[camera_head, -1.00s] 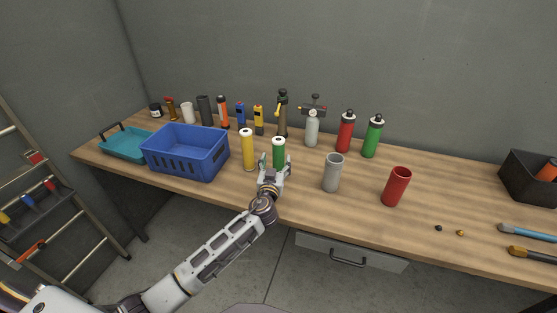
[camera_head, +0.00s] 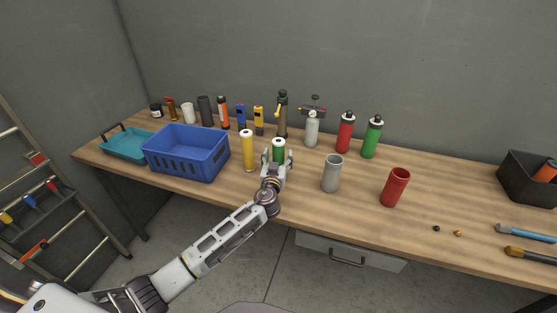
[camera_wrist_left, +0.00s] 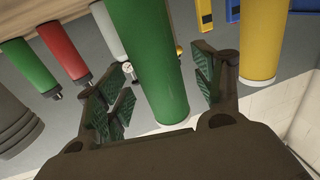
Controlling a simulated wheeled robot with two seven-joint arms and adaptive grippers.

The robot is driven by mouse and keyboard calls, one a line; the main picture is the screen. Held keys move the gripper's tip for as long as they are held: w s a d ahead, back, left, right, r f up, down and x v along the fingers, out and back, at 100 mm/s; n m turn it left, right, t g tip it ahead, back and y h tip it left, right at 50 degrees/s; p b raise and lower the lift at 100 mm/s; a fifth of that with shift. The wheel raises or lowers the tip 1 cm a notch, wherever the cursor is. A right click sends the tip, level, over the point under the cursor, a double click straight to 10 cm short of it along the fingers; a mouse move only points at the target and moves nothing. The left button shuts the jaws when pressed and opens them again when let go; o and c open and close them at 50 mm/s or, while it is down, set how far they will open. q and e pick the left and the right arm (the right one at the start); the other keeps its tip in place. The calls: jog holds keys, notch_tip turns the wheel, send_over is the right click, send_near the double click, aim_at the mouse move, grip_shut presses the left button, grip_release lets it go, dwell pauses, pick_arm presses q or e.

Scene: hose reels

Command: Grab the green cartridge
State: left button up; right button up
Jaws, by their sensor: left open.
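The green cartridge (camera_head: 279,146) stands upright on the workbench, with a white top. My left gripper (camera_head: 277,161) is in front of it and hides its lower part in the head view. In the left wrist view the green cartridge (camera_wrist_left: 150,62) fills the space between the two open fingers of my left gripper (camera_wrist_left: 163,98). The fingers are on either side of it; a gap shows on the right, and I cannot tell whether the left pads touch it. My right gripper is not in view.
A yellow cartridge (camera_head: 247,150) stands close on the left of the green one. A blue crate (camera_head: 187,161) is further left. A grey cup (camera_head: 331,174) and a red cup (camera_head: 395,187) stand to the right. Red (camera_head: 345,132) and green bottles (camera_head: 372,137) stand behind.

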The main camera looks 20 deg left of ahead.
aim_at(279, 141)
pick_arm(q)
jog(key=shift+w+a, duration=0.1)
jog(key=shift+w, duration=0.8)
jog(key=c, duration=1.2)
jog(key=shift+r, duration=5)
